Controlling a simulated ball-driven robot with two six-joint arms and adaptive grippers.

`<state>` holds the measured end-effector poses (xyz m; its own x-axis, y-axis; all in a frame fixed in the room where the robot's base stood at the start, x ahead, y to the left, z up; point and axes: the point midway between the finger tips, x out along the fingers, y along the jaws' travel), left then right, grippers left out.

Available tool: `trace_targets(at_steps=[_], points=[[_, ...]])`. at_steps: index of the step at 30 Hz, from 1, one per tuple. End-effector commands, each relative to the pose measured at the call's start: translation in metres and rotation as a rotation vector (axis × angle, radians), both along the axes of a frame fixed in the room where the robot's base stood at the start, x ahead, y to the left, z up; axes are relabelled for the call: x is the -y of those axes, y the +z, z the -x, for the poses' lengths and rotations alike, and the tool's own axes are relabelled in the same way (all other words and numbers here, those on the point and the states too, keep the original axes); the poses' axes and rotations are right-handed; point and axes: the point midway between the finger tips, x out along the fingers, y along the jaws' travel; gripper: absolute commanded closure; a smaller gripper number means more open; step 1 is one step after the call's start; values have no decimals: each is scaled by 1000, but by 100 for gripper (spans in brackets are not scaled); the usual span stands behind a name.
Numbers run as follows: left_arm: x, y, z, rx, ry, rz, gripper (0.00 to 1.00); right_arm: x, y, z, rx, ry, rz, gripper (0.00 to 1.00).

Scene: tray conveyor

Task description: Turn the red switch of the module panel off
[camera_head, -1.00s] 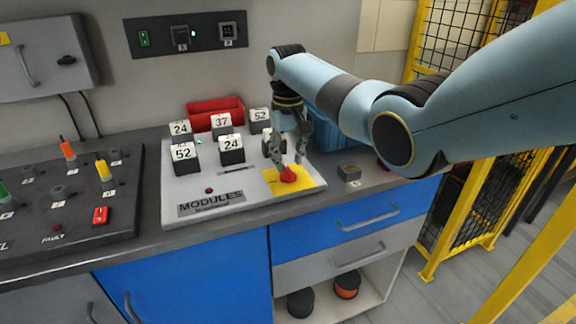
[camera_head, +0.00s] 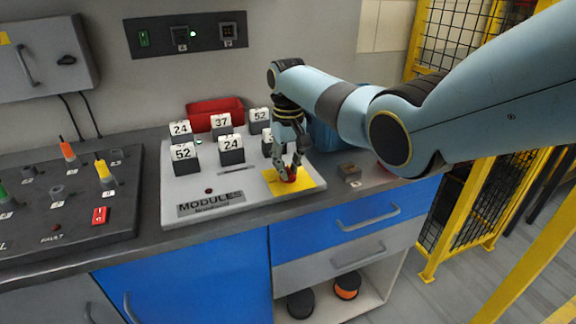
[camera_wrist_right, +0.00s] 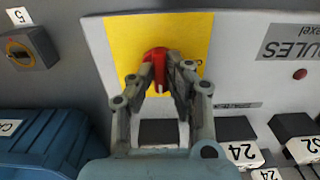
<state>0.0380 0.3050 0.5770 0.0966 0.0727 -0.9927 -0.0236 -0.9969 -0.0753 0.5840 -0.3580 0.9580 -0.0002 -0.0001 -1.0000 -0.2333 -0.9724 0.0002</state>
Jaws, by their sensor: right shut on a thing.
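The module panel (camera_head: 186,189) is a light board on the bench with a MODULES label (camera_head: 211,203). The red switch (camera_head: 290,176) sits on the yellow square (camera_head: 305,184) at its front right. In the right wrist view the red switch (camera_wrist_right: 155,55) shows as a red knob with a pale mark, on the yellow square (camera_wrist_right: 125,40). My right gripper (camera_head: 289,172) comes down over the switch and is shut on it; its fingers (camera_wrist_right: 165,75) touch both sides in the wrist view. The knob is partly hidden by the fingers. My left gripper is not in view.
Several numbered dark blocks (camera_head: 231,150) stand on the panel behind and left of the gripper. A red bin (camera_head: 215,108) and a blue bin (camera_head: 322,134) stand behind. A dark control board (camera_head: 80,215) lies left. A small grey box (camera_head: 349,172) sits right.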

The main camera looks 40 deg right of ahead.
Motion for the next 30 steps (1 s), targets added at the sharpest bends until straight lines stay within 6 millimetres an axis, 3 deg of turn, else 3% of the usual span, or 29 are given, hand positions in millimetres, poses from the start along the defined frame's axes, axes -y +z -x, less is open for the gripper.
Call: trace_targets(at_steps=[11,30], points=[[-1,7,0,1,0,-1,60,0,1,0,-1,93,0,100],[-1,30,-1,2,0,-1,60,0,2,0,-1,658,0,100]])
